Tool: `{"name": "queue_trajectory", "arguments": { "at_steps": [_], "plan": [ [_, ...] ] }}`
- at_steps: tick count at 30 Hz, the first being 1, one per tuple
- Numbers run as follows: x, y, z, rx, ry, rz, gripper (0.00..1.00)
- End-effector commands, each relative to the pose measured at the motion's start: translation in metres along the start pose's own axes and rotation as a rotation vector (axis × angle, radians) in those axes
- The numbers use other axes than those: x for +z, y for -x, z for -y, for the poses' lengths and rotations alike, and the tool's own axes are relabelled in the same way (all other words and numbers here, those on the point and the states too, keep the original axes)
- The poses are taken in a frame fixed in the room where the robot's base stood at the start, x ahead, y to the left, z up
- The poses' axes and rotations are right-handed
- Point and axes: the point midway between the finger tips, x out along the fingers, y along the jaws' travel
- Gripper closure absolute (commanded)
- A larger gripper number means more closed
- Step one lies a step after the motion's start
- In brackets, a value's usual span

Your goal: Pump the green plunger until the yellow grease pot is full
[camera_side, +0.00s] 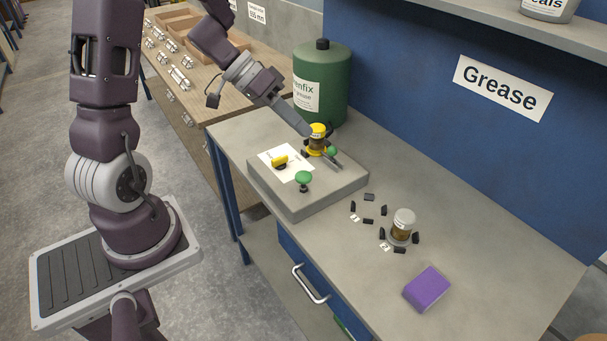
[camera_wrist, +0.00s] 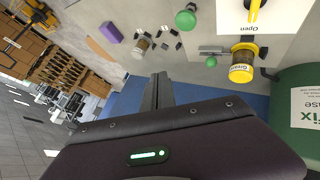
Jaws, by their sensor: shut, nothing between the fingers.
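A green mushroom-shaped plunger knob (camera_side: 303,177) stands upright near the front of a grey block (camera_side: 320,197); it also shows in the wrist view (camera_wrist: 186,19). The yellow grease pot (camera_side: 317,147), with a yellow top and base and a brown middle, stands at the block's back; in the wrist view (camera_wrist: 242,66) its yellow end faces me. Its fill level cannot be read. My gripper (camera_side: 308,132) is shut and empty, beside the pot's top in the side view; I cannot tell whether they touch. In the wrist view the fingers (camera_wrist: 158,85) are apart from pot and plunger.
A yellow handle (camera_side: 280,161) sits on a white plate on the block. A small green ball (camera_side: 332,151) is beside the pot. A green drum (camera_side: 328,75) stands behind. A jar (camera_side: 403,224), dark pieces and a purple box (camera_side: 427,289) lie right. The front right bench is clear.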

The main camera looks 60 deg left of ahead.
Motion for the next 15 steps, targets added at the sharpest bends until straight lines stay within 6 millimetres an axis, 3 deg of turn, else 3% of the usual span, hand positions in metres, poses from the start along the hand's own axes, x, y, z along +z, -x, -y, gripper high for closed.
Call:
{"name": "queue_trajectory", "arguments": {
  "at_steps": [11, 15],
  "plan": [
    [0.003, -0.001, 0.0, 0.009, 0.005, 0.01, 1.0],
    [0.01, -0.011, 0.006, 0.012, 0.007, 0.01, 1.0]
  ]
}}
